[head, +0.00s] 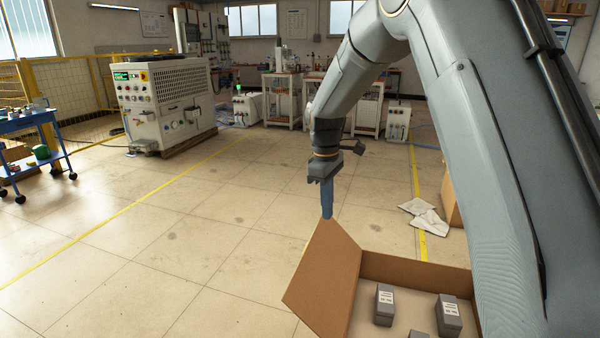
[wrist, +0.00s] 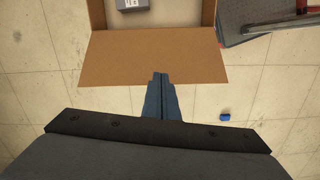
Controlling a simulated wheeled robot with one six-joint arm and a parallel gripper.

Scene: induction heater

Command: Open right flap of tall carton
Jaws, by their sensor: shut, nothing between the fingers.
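The open carton (head: 414,269) stands at the bottom right of the head view, with several grey labelled boxes (head: 384,305) inside. One flap (head: 325,277), on its left there, slants up and outward. The carton's right side is hidden behind my arm. My gripper (head: 327,214) points down with its blue fingers together and empty, by the flap's upper edge. In the wrist view the flap (wrist: 130,55) spreads out from the carton wall, and my fingertips (wrist: 160,76) overlap its outer part. I cannot tell whether they touch it.
Another carton (head: 451,203) stands behind at the right, with a white cloth (head: 425,216) on the floor beside it. A small blue object (wrist: 224,117) lies on the floor. The tiled floor left of the carton is clear. A blue cart (head: 35,150) and a machine (head: 165,100) stand farther off.

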